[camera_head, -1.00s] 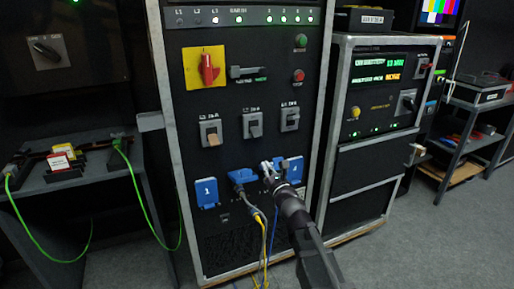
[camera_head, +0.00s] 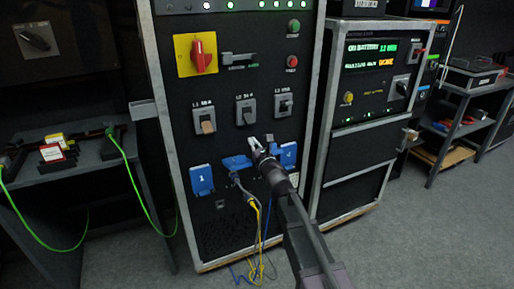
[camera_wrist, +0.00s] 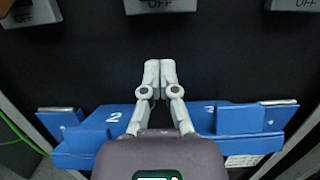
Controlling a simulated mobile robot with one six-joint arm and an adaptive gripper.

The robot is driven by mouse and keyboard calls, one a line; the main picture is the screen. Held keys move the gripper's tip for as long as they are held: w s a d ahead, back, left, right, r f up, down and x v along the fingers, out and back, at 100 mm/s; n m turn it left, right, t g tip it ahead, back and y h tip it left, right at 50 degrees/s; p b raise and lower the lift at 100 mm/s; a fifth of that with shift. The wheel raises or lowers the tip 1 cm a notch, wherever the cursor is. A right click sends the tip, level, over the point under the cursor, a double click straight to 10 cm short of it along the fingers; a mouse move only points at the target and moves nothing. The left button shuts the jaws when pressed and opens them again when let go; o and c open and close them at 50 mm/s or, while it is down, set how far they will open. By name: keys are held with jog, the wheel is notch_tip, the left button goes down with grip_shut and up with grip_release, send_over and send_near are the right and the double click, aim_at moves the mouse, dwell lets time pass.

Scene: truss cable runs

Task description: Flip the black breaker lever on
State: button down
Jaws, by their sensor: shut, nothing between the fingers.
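Three breakers sit in a row on the tall rack panel. The left breaker (camera_head: 204,122) has a brown lever. The middle breaker (camera_head: 246,112), marked L2, and the right breaker (camera_head: 284,105), marked L3, have dark levers; which is truly black is hard to tell at this size. My gripper (camera_head: 254,142) is shut and empty, below the middle breaker. Its fingertips (camera_wrist: 152,68) point up towards that plate, apart from it.
Blue socket covers (camera_head: 201,180) line the panel below, with yellow and blue cables (camera_head: 256,225) hanging near my arm. A red rotary switch (camera_head: 202,56) is above. A side table (camera_head: 75,160) with green cables stands left, a smaller rack (camera_head: 360,115) right.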

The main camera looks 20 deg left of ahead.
aim_at(251, 124)
jog(key=x, duration=0.4)
jog(key=shift+w+a+p, duration=0.15)
jog(key=shift+w+p, duration=0.1)
jog(key=shift+p, duration=0.1)
jog(key=shift+s+d+r+p, duration=0.2)
jog(key=shift+s+r+p, duration=0.05)
jog(key=shift+r+p, duration=0.15)
jog(key=shift+s+d+r+p, duration=0.25)
jog(key=shift+s+r+p, duration=0.05)
jog(key=shift+r+p, duration=0.1)
jog(key=shift+s+d+r+p, duration=0.2)
jog(key=shift+r+p, duration=0.25)
jog(key=shift+s+d+r+p, duration=0.2)
jog(key=shift+s+r+p, duration=0.05)
jog(key=shift+r+p, duration=0.2)
jog(key=shift+s+d+r+p, duration=0.25)
jog(key=shift+r+p, duration=0.15)
jog(key=shift+r, duration=0.05)
jog(key=shift+s+d+r+p, duration=0.15)
jog(key=shift+s+r+p, duration=0.05)
jog(key=shift+r+p, duration=0.3)
jog(key=r+p, duration=0.3)
jog(key=shift+s+d, duration=0.2)
jog(key=shift+d, duration=0.05)
jog(key=shift+f, duration=0.3)
jog(key=shift+f+b, duration=0.15)
jog(key=shift+b, duration=0.3)
